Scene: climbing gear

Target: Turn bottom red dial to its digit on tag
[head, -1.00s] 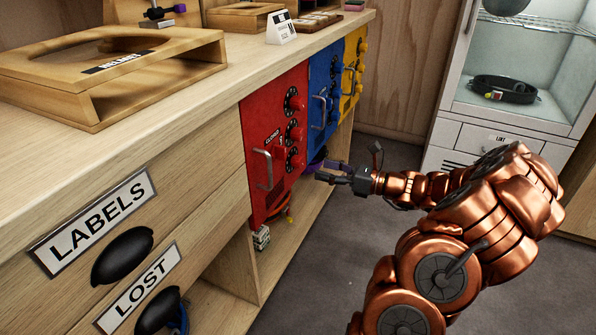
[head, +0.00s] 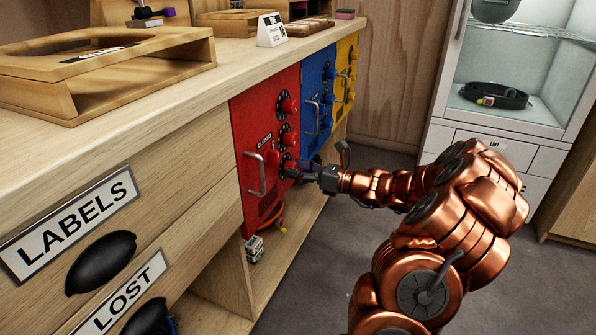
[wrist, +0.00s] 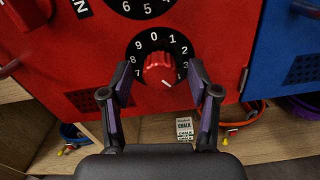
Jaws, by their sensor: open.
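The red door (head: 262,125) carries a column of black dials with red knobs. The bottom red dial (wrist: 158,69) faces me in the wrist view, with 7, 8, 9, 0, 1 and 2 legible around its upper part. A pale pointer mark on its knob faces down and right; the lower digits are hidden or unclear. My gripper (wrist: 161,76) is open, with one finger on each side of the knob and gaps visible. In the head view my gripper (head: 299,172) is at the bottom dial (head: 287,163), partly covering it. I cannot make out a digit tag.
A metal handle (head: 255,173) sticks out left of the dial. The blue door (head: 317,100) and yellow door (head: 346,80) stand to the right. A chalk box (wrist: 184,128) sits on the open shelf below. The floor on the right is clear.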

